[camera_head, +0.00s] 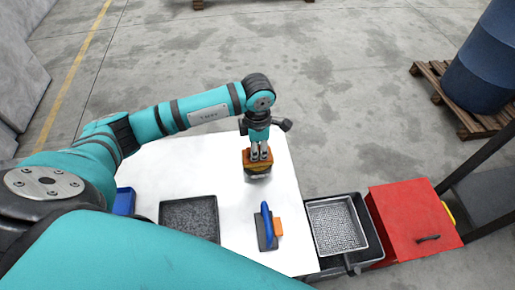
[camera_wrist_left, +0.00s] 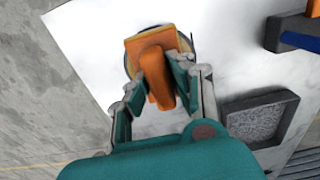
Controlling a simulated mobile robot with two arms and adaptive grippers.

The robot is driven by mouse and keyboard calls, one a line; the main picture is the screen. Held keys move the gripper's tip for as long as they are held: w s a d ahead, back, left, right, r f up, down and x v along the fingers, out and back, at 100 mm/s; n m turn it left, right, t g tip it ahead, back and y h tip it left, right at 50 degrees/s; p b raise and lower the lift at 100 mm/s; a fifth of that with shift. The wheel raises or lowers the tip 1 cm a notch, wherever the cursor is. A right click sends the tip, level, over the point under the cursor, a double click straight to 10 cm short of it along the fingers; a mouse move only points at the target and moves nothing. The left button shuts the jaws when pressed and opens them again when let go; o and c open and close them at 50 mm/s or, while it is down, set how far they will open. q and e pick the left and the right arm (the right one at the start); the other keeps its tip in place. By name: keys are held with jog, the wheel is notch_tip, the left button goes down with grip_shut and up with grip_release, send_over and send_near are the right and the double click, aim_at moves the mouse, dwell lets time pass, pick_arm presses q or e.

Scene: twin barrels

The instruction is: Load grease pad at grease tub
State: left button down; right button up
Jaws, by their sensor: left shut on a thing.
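My left gripper (camera_head: 258,152) is shut on the orange handle of the grease pad (camera_head: 249,157), near the far edge of the white table. In the left wrist view, the fingers (camera_wrist_left: 163,80) grip the raised handle of the grease pad (camera_wrist_left: 134,47), whose flat orange plate lies beyond it. The grease tub (camera_head: 258,178) is directly below the pad and mostly hidden by it. In the left wrist view, part of its round rim (camera_wrist_left: 190,42) shows around the pad. I cannot tell whether the pad touches the grease. My right gripper is not in view.
The white table (camera_head: 180,165) holds a dark textured tray (camera_head: 190,200) and a blue-handled tool (camera_head: 267,225) with an orange piece. To the right are a mesh tray in a dark bin (camera_head: 375,245) and a red box (camera_head: 410,215). A blue barrel (camera_head: 485,65) stands on a pallet.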

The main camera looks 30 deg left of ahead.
pick_arm(q)
jog(key=shift+f, duration=0.1)
dwell(0.3)
jog(key=shift+r+p, duration=0.5)
jog(key=shift+r, duration=0.35)
jog(key=shift+r+p, duration=1.45)
jog(key=shift+r, duration=1.3)
